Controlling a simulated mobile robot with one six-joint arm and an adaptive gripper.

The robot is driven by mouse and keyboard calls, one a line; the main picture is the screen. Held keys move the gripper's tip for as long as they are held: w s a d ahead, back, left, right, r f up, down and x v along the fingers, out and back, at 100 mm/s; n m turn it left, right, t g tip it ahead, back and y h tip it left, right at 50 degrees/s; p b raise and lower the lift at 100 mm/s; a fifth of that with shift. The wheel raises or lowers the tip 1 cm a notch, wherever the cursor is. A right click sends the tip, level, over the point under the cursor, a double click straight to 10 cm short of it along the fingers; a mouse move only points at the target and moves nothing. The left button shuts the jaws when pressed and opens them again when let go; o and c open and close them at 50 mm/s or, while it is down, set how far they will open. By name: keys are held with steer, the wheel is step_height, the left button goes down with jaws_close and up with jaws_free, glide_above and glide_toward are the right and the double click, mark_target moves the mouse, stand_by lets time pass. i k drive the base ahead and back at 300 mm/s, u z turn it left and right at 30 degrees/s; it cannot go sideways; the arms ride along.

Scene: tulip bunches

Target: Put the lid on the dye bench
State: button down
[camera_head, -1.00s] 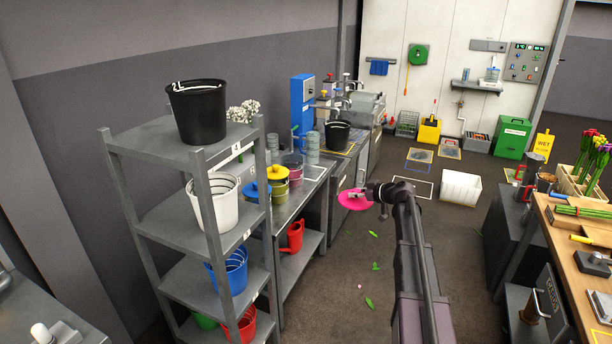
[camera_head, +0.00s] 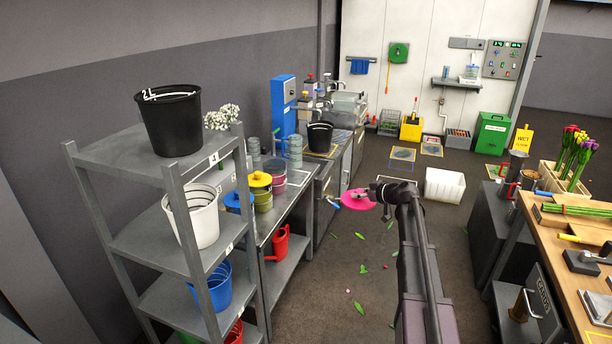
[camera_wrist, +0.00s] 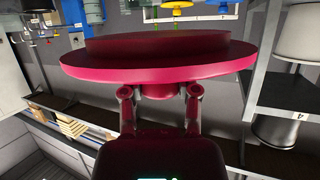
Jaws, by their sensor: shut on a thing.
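A round pink lid (camera_head: 357,200) is held out over the floor aisle in the head view, to the right of the dye bench (camera_head: 292,203). My gripper (camera_head: 374,192) is shut on it. In the wrist view the lid (camera_wrist: 160,68) fills the upper middle, and my gripper's two fingers (camera_wrist: 160,92) close on its short knob. On the bench stand a yellow-lidded pot (camera_head: 261,190), a blue-lidded pot (camera_head: 240,202) and an open pinkish pot (camera_head: 277,172). The lid is apart from the bench.
A grey shelf rack (camera_head: 128,163) with a black bucket (camera_head: 171,122) and a white bucket (camera_head: 196,214) stands in front at left. A wooden workbench (camera_head: 560,240) is at right. A white crate (camera_head: 444,186) stands on the floor. The aisle has scattered leaves.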

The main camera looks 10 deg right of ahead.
mark_target(293, 177)
steer(key=z, duration=0.45)
steer(key=i, duration=1.85)
steer(key=u, duration=0.85)
steer(key=i, duration=0.55)
steer(key=u, duration=0.35)
